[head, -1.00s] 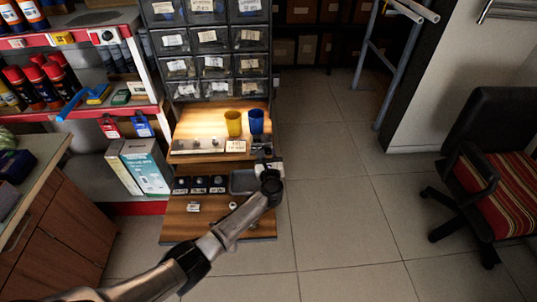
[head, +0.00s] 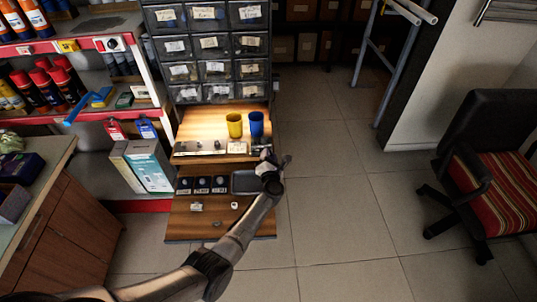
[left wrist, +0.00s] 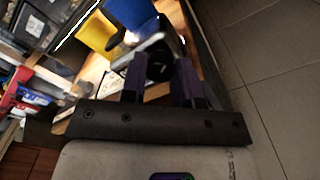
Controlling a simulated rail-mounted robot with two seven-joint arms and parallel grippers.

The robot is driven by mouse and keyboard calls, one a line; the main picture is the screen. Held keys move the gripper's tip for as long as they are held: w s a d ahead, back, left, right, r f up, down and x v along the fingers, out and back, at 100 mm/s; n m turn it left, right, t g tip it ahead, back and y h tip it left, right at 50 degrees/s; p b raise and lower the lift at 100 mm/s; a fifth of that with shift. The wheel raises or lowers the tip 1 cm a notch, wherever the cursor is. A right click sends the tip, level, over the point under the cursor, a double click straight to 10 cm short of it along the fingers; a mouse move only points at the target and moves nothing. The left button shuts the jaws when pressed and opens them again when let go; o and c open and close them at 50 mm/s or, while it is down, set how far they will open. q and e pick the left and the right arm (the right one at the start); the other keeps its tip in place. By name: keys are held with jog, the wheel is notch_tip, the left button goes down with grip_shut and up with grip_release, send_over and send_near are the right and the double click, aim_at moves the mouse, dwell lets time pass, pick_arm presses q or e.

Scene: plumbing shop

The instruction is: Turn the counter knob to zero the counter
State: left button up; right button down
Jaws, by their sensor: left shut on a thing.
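The counter (left wrist: 150,43) shows in the left wrist view as a small metal-looking box just beyond my fingertips. Its round black knob (left wrist: 159,68) sits between the two fingers. My left gripper (left wrist: 161,76) is shut on this knob. In the head view my left gripper (head: 267,158) is at the right edge of the wooden bench, and it and the wrist hide most of the counter. The counter's digits cannot be read in either view. My right gripper is not in view.
A yellow cup (head: 234,125) and a blue cup (head: 256,123) stand just behind the counter area. A dark tray (head: 244,183) and several small black boxes (head: 201,185) lie on the lower shelf. Drawers (head: 212,45) rise behind. Floor to the right is clear.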

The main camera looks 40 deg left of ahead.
pick_arm(q)
jog(key=m+p, duration=0.2)
jog(key=m, duration=0.4)
jog(key=shift+m, duration=0.3)
dwell(0.5)
jog(key=o, duration=0.9)
